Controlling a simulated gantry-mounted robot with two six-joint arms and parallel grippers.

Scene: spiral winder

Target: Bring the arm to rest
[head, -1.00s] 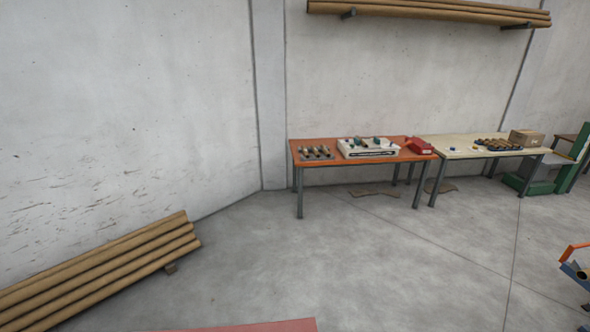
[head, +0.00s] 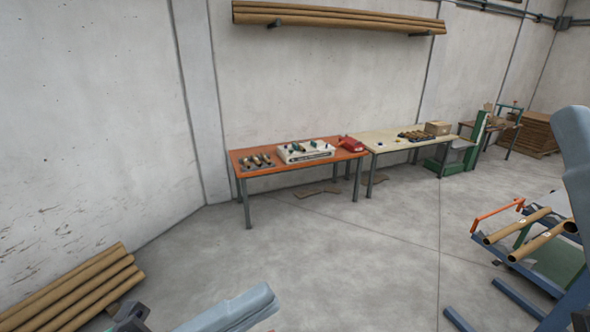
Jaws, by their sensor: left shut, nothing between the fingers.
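My left gripper (head: 130,317) is at the bottom left edge, only partly in view, dark grey, shut and empty. A pale blue-grey link of my arm lies just right of it at the bottom edge. The gripper is in front of the floor and near the stacked cardboard tubes (head: 78,288) in the picture, with nothing held. My right gripper is not in view; a blue-grey arm link stands at the right edge.
An orange-topped table (head: 250,170) holds a white tray (head: 306,151) and a red box (head: 350,144). A cream table (head: 380,141) beside it carries a cardboard box (head: 438,128). A blue stand with tubes (head: 522,248) is at the right. The middle floor (head: 330,240) is clear.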

